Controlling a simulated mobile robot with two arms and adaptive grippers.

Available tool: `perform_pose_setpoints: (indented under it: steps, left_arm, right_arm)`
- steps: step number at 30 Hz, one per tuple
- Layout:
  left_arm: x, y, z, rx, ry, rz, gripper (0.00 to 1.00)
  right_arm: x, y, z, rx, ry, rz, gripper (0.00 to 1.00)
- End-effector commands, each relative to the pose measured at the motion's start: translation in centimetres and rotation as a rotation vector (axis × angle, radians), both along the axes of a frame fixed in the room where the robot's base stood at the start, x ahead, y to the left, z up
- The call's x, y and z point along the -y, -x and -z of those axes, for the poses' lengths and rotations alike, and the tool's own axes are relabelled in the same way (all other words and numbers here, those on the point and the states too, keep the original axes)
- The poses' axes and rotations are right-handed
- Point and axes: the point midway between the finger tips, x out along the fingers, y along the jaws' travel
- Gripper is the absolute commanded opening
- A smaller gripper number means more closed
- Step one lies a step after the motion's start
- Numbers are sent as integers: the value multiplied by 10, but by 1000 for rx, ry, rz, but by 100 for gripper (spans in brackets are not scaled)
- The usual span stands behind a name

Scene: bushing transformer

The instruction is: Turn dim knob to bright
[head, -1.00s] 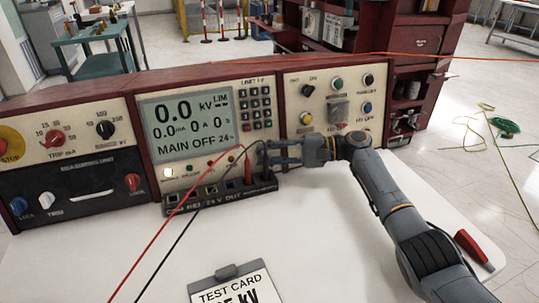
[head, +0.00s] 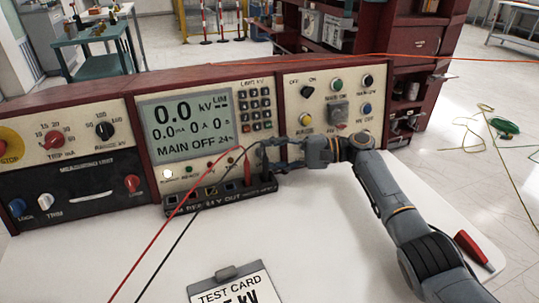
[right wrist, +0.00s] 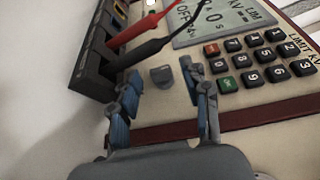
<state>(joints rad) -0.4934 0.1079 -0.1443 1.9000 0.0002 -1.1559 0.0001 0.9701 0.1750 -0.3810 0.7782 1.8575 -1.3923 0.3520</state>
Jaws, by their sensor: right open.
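A small grey knob (right wrist: 162,75) sits on the cream panel below the display in the right wrist view. I take it to be the dim knob, though I cannot read a label on it. My right gripper (head: 273,155) is at the front of the console, below the keypad. It also shows in the right wrist view (right wrist: 162,84), open, with one finger on each side of the knob. I cannot tell whether the fingers touch it. In the head view the gripper hides the knob. The display (head: 180,125) reads 0.0 kV and MAIN OFF. My left gripper is out of view.
A black terminal strip (head: 205,200) with a red lead (head: 175,215) and a black lead (head: 190,222) runs close beside my right gripper. The keypad (right wrist: 250,65) is on its other side. A test card (head: 235,288) lies on the white table (head: 330,230).

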Motion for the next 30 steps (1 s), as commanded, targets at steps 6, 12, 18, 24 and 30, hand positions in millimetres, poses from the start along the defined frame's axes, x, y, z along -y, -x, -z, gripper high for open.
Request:
perform_pose_setpoints:
  steps: [6,12,18,24,30]
  left_arm:
    - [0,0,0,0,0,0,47]
    - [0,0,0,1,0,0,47]
    - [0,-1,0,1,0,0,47]
    - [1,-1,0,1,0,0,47]
    - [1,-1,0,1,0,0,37]
  right_arm:
    - [44,2,-3,0,1,6,47]
    - [84,4,-8,-2,1,4,47]
    - [107,6,-10,0,2,3,47]
    - [112,7,-11,-1,1,1,47]
    - [112,7,-10,-1,2,2,47]
